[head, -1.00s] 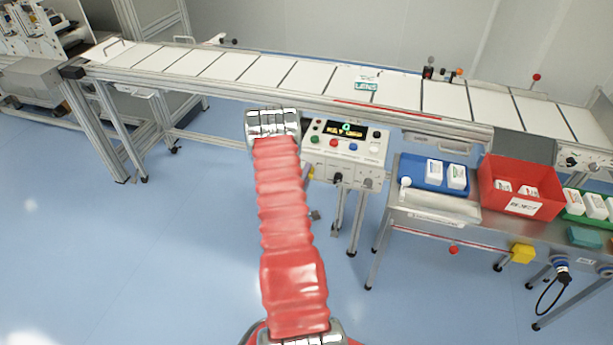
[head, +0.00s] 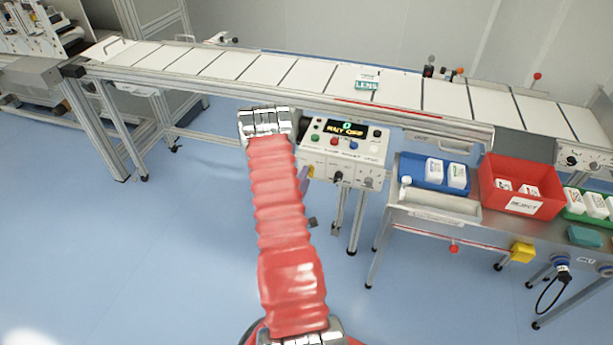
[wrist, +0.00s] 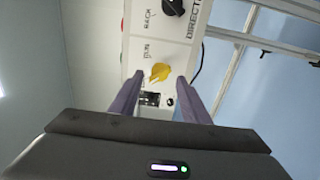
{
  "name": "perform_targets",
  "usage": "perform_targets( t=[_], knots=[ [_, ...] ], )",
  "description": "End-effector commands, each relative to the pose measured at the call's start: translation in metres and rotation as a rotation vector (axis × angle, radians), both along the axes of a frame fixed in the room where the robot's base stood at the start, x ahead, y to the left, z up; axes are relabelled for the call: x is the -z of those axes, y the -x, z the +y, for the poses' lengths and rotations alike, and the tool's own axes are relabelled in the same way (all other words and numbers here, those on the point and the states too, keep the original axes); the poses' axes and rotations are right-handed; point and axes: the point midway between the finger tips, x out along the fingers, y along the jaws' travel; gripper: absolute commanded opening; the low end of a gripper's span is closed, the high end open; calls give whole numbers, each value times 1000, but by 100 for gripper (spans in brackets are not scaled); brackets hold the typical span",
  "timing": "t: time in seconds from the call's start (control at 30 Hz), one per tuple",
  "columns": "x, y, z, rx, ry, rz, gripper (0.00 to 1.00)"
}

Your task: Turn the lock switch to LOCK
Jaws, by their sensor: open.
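In the wrist view a yellow rotary switch (wrist: 160,72) sits on the pale panel of the control box, beside a label that reads RUN. It is probably the lock switch; its LOCK marking cannot be read. My gripper (wrist: 168,76) is open, its two purple fingers apart on either side of the switch in the picture. I cannot tell whether they touch it. In the head view the control box (head: 343,155) stands below the conveyor, just right of my red-sleeved arm.
A black knob (wrist: 173,6) marked DIRECT, partly cut off, sits above the yellow switch in the wrist view. The conveyor (head: 240,66) runs behind the box. A steel table (head: 395,215) with a blue tray (head: 410,170) and a red bin (head: 520,203) stands to the right.

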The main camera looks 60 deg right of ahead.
Motion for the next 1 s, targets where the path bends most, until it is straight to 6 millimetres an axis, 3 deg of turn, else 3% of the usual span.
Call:
perform_targets(
  t=[0.4,0.6,1.0],
  knots=[
    [1,11,74,-3,-3,2,43],
    [2,15,100,-2,-3,3,43],
    [1,17,108,-1,-1,1,43]
  ],
)
